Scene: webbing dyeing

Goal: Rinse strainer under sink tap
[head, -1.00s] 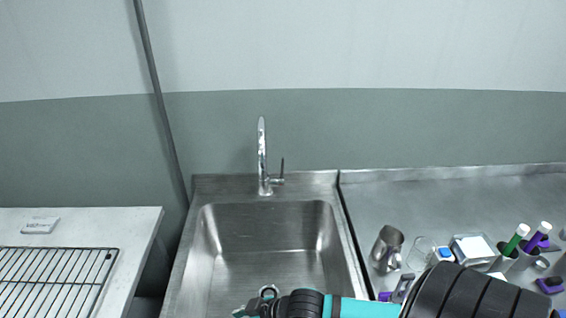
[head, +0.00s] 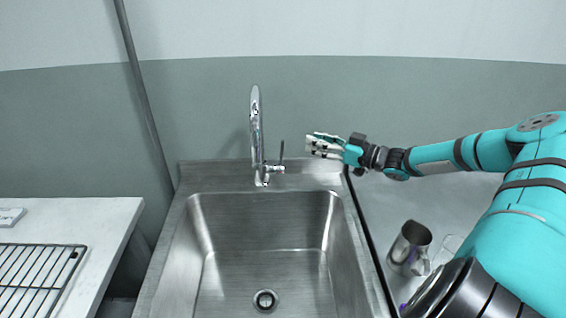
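The chrome sink tap (head: 257,135) stands at the back of the steel sink (head: 265,250), its lever handle (head: 281,155) on the right side. No water shows from its spout. My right gripper (head: 312,146) is raised beside the tap, to the right of the lever and apart from it in the picture. No strainer is in view. My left gripper is not in view.
My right arm covers much of that counter. At left, a white table (head: 100,213) carries a wire rack (head: 38,275) and a small white card (head: 10,217).

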